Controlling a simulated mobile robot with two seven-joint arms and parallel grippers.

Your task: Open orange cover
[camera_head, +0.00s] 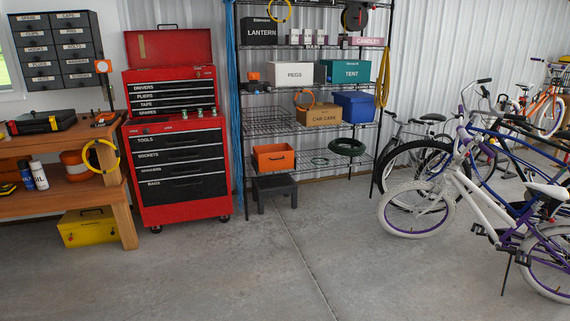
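No part that I can be sure is an orange cover stands out. An orange bin (273,157) sits on the low level of the wire shelf, with a dark handle slot on its front. A small orange and black tool (253,77) lies on a middle wire shelf. Neither of my grippers is in view.
A red tool chest (180,155) on casters stands between the bench (120,205) and the wire rack (300,128); its top lid is raised. A yellow toolbox (87,227) is under the bench. Several bicycles (470,190) fill the right. The concrete floor (280,270) in front is clear.

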